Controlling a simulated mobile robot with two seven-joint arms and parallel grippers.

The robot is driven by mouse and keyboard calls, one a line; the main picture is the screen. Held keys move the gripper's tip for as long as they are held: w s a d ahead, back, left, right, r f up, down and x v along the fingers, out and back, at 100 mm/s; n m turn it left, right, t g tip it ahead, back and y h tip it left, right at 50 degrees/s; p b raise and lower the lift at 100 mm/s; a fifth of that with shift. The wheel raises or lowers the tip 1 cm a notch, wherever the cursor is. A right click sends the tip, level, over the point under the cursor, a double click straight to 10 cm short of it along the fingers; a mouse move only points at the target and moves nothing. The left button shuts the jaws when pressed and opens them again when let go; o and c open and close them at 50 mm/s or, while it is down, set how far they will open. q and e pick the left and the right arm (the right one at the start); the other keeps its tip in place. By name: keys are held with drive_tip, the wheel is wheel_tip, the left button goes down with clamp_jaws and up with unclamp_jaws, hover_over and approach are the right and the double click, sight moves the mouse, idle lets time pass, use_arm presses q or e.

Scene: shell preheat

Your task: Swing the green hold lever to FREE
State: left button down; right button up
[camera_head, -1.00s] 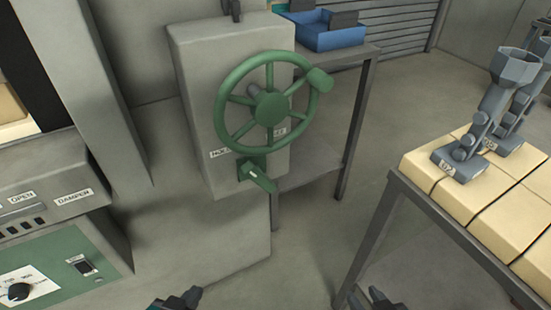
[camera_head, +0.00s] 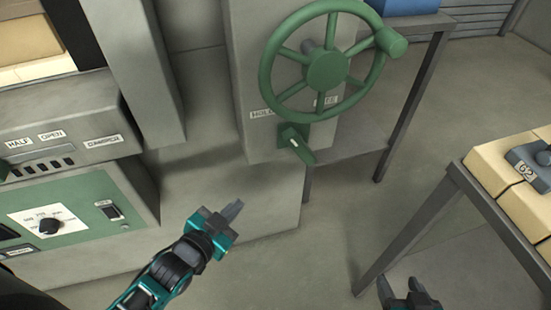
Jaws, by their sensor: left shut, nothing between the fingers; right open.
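The green hold lever (camera_head: 298,146) sits on a small green plate low on the grey housing, below the large green handwheel (camera_head: 327,70). It slants down to the right. A label reading HOLD (camera_head: 262,113) is to its upper left. A second label, partly hidden by the wheel rim, is to its upper right and seems to end in EE. My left gripper (camera_head: 233,211) is shut and empty, below and left of the lever, apart from it. My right gripper (camera_head: 398,288) is open and empty at the bottom edge, well below the lever.
A metal table (camera_head: 452,195) with tan blocks (camera_head: 495,165) is at the right. A blue bin (camera_head: 405,6) sits on a stand behind. Floor between is clear.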

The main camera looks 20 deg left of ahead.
sight(288, 144)
use_arm(q)
drive_tip(key=w+a+r+m+h+b, duration=0.1)
drive_tip(key=w+a+m+h+b, duration=0.1)
drive_tip(key=m+h+b, duration=0.4)
drive_tip(key=w+a+r+m+h+b, duration=0.1)
drive_tip(key=w+a+m+h+b, duration=0.1)
drive_tip(key=m+h+b, duration=0.4)
drive_tip(key=m+h, duration=0.5)
drive_tip(key=m, duration=0.6)
drive_tip(key=shift+w+m+g+b, duration=0.15)
drive_tip(key=shift+m+g+b, duration=0.15)
drive_tip(key=shift+g+b, duration=0.1)
use_arm(e)
drive_tip(key=w+a+f+y, duration=0.1)
drive_tip(key=w+a+f, duration=0.1)
drive_tip(key=f, duration=0.7)
drive_tip(key=shift+a+f, duration=0.3)
drive_tip(key=shift+a, duration=0.2)
use_arm(q)
drive_tip(key=shift+d+r, duration=0.1)
drive_tip(key=shift+r, duration=0.05)
drive_tip(key=x, duration=1.4)
use_arm(e)
drive_tip(key=shift+s+f, duration=0.1)
drive_tip(key=shift+f, duration=0.05)
